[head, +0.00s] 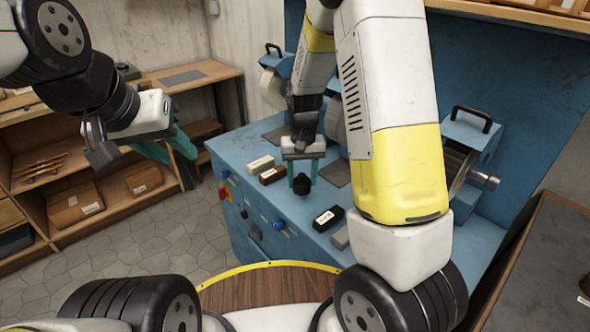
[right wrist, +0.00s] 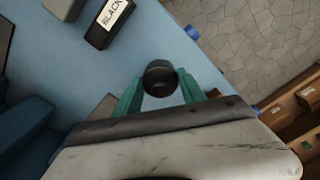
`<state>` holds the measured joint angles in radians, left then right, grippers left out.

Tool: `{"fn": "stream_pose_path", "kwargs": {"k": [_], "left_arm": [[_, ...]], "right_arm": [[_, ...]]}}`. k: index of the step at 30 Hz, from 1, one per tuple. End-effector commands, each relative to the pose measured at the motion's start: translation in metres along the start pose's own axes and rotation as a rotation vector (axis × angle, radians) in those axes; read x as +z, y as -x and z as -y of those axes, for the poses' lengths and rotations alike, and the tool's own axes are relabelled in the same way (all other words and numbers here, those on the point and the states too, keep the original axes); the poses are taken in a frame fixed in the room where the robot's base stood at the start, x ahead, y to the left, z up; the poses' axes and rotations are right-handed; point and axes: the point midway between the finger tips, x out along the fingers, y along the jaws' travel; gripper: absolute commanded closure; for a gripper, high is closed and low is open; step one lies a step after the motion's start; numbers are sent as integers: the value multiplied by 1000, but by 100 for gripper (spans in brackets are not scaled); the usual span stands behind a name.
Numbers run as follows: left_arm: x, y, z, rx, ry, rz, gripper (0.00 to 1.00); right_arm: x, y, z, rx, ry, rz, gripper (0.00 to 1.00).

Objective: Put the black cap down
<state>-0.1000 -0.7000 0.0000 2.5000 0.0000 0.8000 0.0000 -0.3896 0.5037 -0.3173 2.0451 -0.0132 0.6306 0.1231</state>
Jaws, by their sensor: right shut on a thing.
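The black cap (head: 302,186) is a small dark round piece between the teal fingers of my right gripper (head: 306,178), above the blue bench top (head: 230,149). In the right wrist view the cap (right wrist: 160,76) sits between the fingertips of my right gripper (right wrist: 158,92), which is shut on it. I cannot tell whether the cap touches the bench. My left gripper (head: 176,152) is empty, its teal fingers apart, in the air left of the bench.
A black block (head: 328,218) labelled BLACK lies to the right of the cap, with a grey block (head: 341,238) beside it. A cream block (head: 261,164) and a brown block (head: 272,174) lie to the left. Blue knobs (head: 279,224) stick out of the bench front.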

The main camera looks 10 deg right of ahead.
Motion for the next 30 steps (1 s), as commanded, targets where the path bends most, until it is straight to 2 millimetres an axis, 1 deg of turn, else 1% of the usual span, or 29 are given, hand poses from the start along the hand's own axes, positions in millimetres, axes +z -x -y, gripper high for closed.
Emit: {"fn": "stream_pose_path", "kwargs": {"k": [5, 9, 12, 23, 24, 26, 27, 30], "left_arm": [[0, 0, 0, 0, 0, 0, 64], [0, 0, 0, 0, 0, 0, 64], [0, 0, 0, 0, 0, 0, 64], [0, 0, 0, 0, 0, 0, 64], [0, 0, 0, 0, 0, 0, 64], [0, 0, 0, 0, 0, 0, 64], [0, 0, 0, 0, 0, 0, 64], [0, 0, 0, 0, 0, 0, 64]], "right_arm": [[-13, -2, 1, 0, 0, 0, 91], [-10, -26, 0, 1, -2, 5, 91], [-11, -36, 0, 1, 0, 3, 91], [-11, -40, 1, 0, 0, 1, 91], [-11, -39, 1, 0, 0, 0, 45], [-11, -39, 1, 0, 0, 0, 33], [-11, -39, 1, 0, 0, 0, 31], [-11, -39, 1, 0, 0, 0, 31]]}}
